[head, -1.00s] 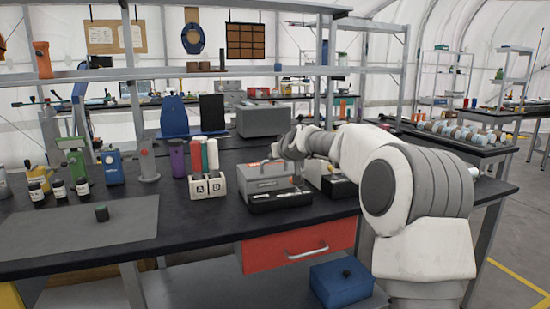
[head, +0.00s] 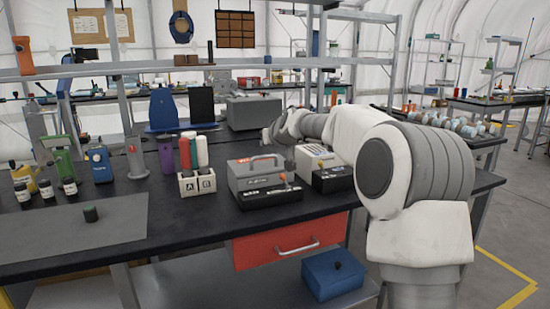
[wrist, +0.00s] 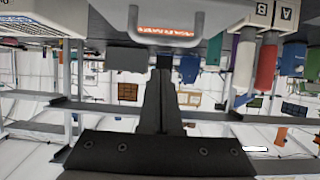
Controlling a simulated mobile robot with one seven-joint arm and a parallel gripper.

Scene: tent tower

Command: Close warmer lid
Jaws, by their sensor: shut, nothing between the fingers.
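The warmer (head: 243,183) is a grey box with a black front panel (head: 268,199) on the black bench. Its grey lid (head: 252,168), with a handle and an orange-red label, appears to lie down flat on the box. The warmer handle (wrist: 198,25) also shows in the upside-down wrist view, at the top edge. My gripper (wrist: 164,72) is shut and empty, its black fingers apart from the handle in that picture. In the head view my arm's end is above and behind the warmer's right side; the fingers cannot be made out there.
A white two-slot holder marked A and B (head: 197,184) with bottles stands left of the warmer. A pale device (head: 316,155) and a black box (head: 333,180) stand right. A grey box (head: 253,113) is behind. A grey mat (head: 95,225) lies at the left.

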